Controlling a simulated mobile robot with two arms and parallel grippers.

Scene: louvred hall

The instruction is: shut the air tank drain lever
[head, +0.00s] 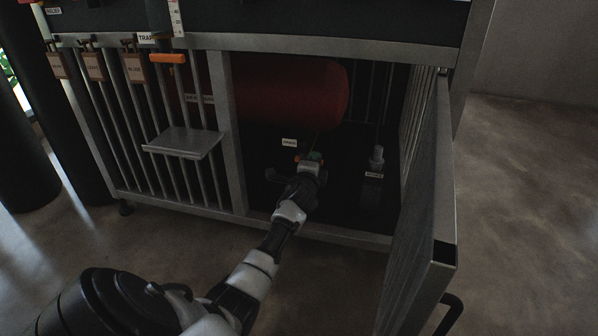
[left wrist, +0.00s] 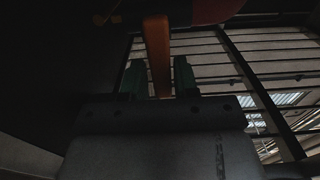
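The red air tank (head: 290,92) lies inside the open cabinet in the head view. Below it, next to a small white label (head: 289,142), a bit of the orange drain lever (head: 298,158) shows beside my left gripper (head: 316,158). In the left wrist view the orange lever (left wrist: 158,55) runs between the two green fingers of my left gripper (left wrist: 160,80). The drain's valve body is mostly hidden or dark. My right gripper is not in view.
The barred cabinet door (head: 422,215) stands open at the right of my arm. A frame post (head: 226,130) is on the left of the opening, beside a small shelf (head: 183,142). Another orange handle (head: 168,58) is above. A grey fitting (head: 376,157) stands inside at right.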

